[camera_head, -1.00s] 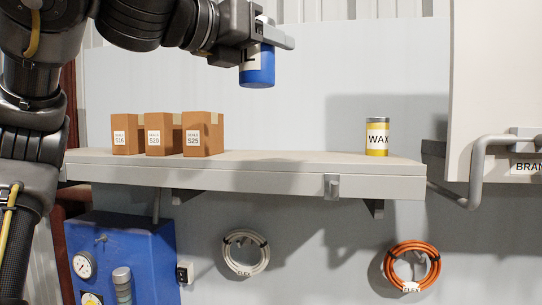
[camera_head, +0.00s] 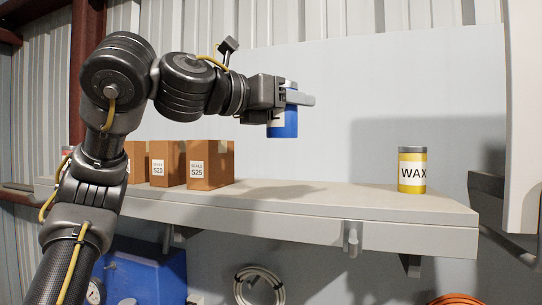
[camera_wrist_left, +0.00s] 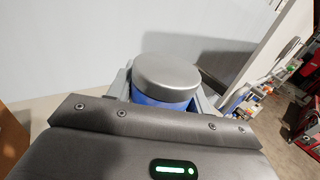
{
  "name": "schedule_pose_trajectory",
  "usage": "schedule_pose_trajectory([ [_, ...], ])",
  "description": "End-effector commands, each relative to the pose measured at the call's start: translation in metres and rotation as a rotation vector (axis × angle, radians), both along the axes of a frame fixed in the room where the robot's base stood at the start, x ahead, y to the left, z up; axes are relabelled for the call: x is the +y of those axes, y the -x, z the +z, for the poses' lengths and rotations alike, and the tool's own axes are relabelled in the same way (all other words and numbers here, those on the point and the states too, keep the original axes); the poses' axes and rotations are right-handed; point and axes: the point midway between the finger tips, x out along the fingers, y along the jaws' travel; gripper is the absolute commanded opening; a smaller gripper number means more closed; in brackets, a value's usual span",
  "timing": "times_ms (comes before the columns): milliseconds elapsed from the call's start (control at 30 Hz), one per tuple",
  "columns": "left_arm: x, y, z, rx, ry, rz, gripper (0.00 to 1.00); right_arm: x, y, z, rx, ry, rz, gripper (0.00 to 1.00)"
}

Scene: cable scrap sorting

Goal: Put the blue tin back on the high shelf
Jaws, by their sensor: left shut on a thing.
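The blue tin (camera_head: 285,122) is held in my left gripper (camera_head: 296,98), above the shelf and apart from it. It looks upright, with a pale label partly hidden by the fingers. In the left wrist view, the tin's grey lid (camera_wrist_left: 166,72) and a strip of its blue side show between the fingers. The high shelf (camera_head: 300,212) is a long pale board on the wall. My right gripper is not in view.
Several brown cartons (camera_head: 210,165) stand on the shelf's left part. A yellow WAX tin (camera_head: 412,172) stands near its right end. The board between them is clear. A pale cabinet (camera_head: 522,110) borders the right side. Coiled cables (camera_head: 258,288) hang below.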

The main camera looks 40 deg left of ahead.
Motion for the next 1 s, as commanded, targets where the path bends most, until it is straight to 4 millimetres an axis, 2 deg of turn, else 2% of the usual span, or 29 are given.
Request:
schedule_pose_trajectory([
  [33, 0.010, -0.007, -0.002, 0.005, 0.005, 0.002, 0.17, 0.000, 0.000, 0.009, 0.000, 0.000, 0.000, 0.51],
  [200, 0.037, -0.021, -0.021, 0.004, 0.003, 0.005, 0.17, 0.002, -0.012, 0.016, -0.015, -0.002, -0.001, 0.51],
  [400, 0.057, -0.033, -0.050, 0.004, 0.002, 0.007, 0.17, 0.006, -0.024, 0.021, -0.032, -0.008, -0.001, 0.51],
  [600, 0.069, -0.040, -0.066, 0.000, 0.000, 0.007, 0.17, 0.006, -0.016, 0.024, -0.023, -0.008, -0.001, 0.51],
  [833, 0.072, -0.042, -0.071, 0.000, 0.000, 0.006, 0.17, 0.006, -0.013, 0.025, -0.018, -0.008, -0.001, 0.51],
  [1000, 0.076, -0.044, -0.095, 0.001, -0.001, 0.008, 0.17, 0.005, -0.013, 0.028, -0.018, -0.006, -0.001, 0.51],
])
